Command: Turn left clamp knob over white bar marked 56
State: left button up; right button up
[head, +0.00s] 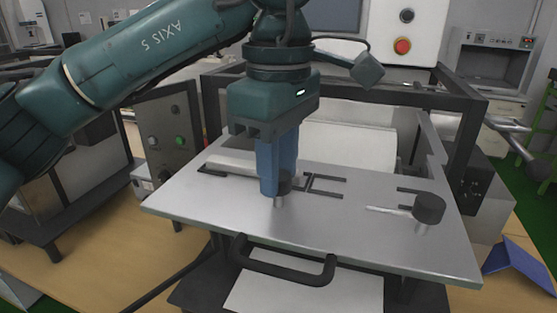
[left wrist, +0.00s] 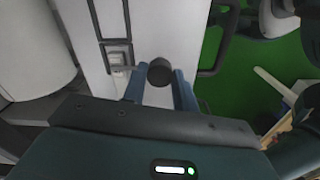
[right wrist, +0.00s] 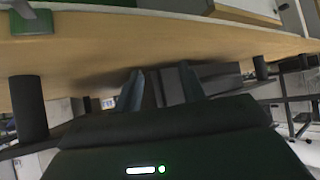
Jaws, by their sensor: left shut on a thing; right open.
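The left clamp knob (head: 283,187) is a dark round cap on a short metal post on the sloping grey plate (head: 330,235). My left gripper (head: 274,186) points down with its blue fingers shut on this knob. In the left wrist view the knob (left wrist: 160,72) sits between the fingertips. A small pale piece (left wrist: 117,58) lies beside it near black brackets; I can read no marking 56. The right clamp knob (head: 428,207) stands free with a thin pale bar (head: 388,210) to its left. My right gripper (right wrist: 160,88) shows only in the right wrist view, open and empty.
A black handle (head: 285,268) is on the plate's front edge. A dark frame (head: 345,90) surrounds the rear of the machine, and a control box (head: 172,135) stands left. A wooden table edge (right wrist: 160,45) is near my right gripper.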

dwell(0.5)
pick_arm(q)
jog(key=o, duration=1)
jog(key=shift+c, duration=0.2)
notch_tip(320, 180, up, 13)
jog(key=shift+s, duration=0.1)
